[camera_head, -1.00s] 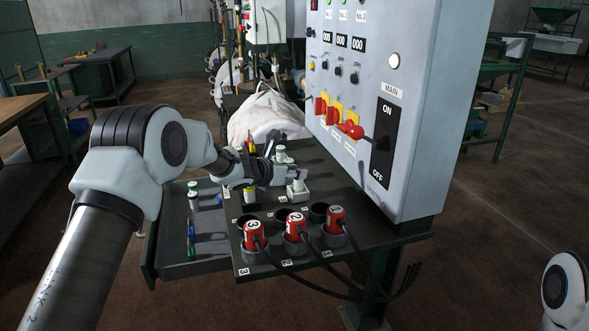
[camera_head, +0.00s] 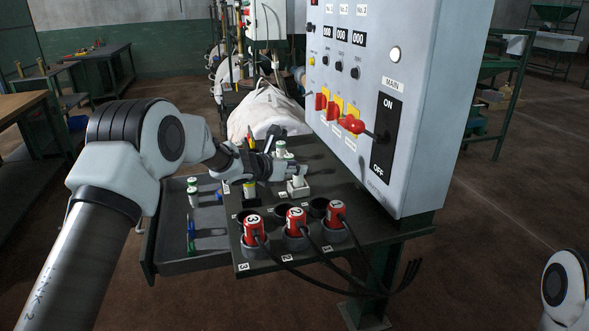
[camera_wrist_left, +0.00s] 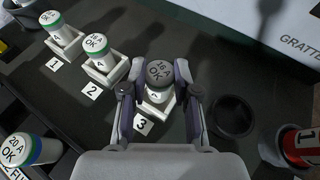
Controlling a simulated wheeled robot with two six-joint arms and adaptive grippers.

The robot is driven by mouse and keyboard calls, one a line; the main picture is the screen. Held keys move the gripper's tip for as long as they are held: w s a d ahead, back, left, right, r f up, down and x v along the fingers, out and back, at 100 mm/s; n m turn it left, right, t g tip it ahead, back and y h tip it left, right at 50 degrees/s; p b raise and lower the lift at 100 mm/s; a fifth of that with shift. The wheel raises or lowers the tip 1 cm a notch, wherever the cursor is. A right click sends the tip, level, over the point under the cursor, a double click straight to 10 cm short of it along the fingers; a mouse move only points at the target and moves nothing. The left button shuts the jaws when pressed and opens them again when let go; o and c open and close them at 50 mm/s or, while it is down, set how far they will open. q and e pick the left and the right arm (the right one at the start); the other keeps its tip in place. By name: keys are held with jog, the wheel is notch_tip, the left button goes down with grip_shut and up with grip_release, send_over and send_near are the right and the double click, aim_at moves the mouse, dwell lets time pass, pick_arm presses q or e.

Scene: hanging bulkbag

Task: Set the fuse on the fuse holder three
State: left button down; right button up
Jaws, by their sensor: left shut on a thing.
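My left gripper (camera_head: 290,171) is shut on a fuse with a shaded grey top; in the left wrist view the gripper (camera_wrist_left: 159,95) has a finger on each side of the fuse (camera_wrist_left: 159,73). The fuse stands about upright in line with white fuse holder three (camera_wrist_left: 158,107), beside the label 3. It also shows in the head view as a white holder (camera_head: 298,190). The fingers hide where fuse and holder meet, so I cannot tell whether it is fully seated. My right gripper is out of view.
Fuses stand in holder one (camera_wrist_left: 66,43) and holder two (camera_wrist_left: 105,72). Red numbered plugs (camera_head: 296,217) sit in sockets in front. The grey control panel (camera_head: 425,120) rises close on the right. An open drawer (camera_head: 185,267) lies left.

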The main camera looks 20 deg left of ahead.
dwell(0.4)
pick_arm(q)
jog(key=shift+b, duration=0.35)
jog(key=shift+f+b, duration=0.6)
jog(key=shift+b, duration=0.05)
jog(key=c, duration=1.2)
grip_release()
jog(key=shift+o, duration=0.2)
